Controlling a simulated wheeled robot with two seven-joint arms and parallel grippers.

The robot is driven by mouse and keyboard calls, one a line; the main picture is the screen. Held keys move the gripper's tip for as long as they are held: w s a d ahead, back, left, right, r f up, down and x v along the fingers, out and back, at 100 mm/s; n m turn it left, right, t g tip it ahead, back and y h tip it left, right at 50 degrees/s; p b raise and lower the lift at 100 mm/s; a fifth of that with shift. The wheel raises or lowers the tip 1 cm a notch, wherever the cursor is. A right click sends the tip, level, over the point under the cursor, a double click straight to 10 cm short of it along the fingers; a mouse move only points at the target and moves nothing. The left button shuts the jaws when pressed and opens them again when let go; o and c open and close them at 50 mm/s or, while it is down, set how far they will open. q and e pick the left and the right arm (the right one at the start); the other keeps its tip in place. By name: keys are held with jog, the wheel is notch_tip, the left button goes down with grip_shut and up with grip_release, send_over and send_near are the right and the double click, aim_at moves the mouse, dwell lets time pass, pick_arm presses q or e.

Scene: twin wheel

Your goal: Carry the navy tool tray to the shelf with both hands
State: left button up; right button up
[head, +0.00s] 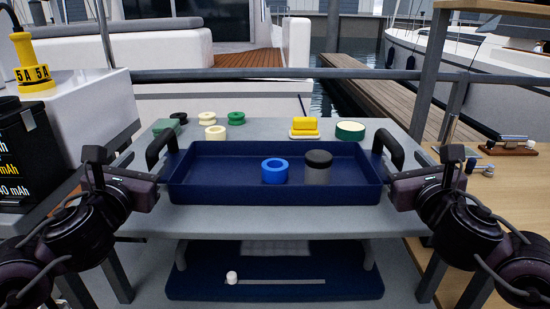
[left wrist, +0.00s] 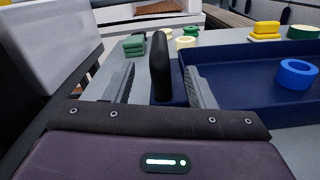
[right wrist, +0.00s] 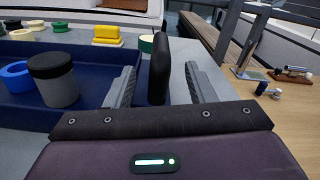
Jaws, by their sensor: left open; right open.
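The navy tool tray (head: 225,187) sits on the grey upper shelf of a cart. It holds a blue ring (head: 274,171) and a grey jar with a black lid (head: 318,167). My left gripper (head: 161,172) is open at the tray's left black handle (head: 162,148); in the left wrist view that handle (left wrist: 160,68) stands between the fingers. My right gripper (head: 392,176) is open at the right black handle (head: 388,149); in the right wrist view that handle (right wrist: 159,68) stands between the fingers.
A wooden bench (head: 500,190) is at right, a black battery box (head: 35,145) at left. A metal rail (head: 250,74) runs behind.

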aim_at(156, 140)
pick_arm(q)
jog(key=shift+s+r, duration=0.2)
jog(key=shift+s, duration=0.1)
pick_arm(e)
jog(key=shift+s+r, duration=0.2)
jog(key=shift+s, duration=0.1)
pick_arm(q)
jog(key=shift+w+f, duration=0.1)
jog(key=shift+w, duration=3.9)
pick_arm(e)
jog(key=shift+w, duration=4)
pick_arm(q)
jog(key=shift+c, duration=0.4)
pick_arm(e)
jog(key=shift+c, duration=0.4)
pick_arm(q)
grip_shut()
pick_arm(e)
jog(key=shift+d+f, duration=0.1)
grip_shut()
pick_arm(q)
jog(key=shift+r, duration=0.2)
pick_arm(e)
jog(key=shift+r, duration=0.25)
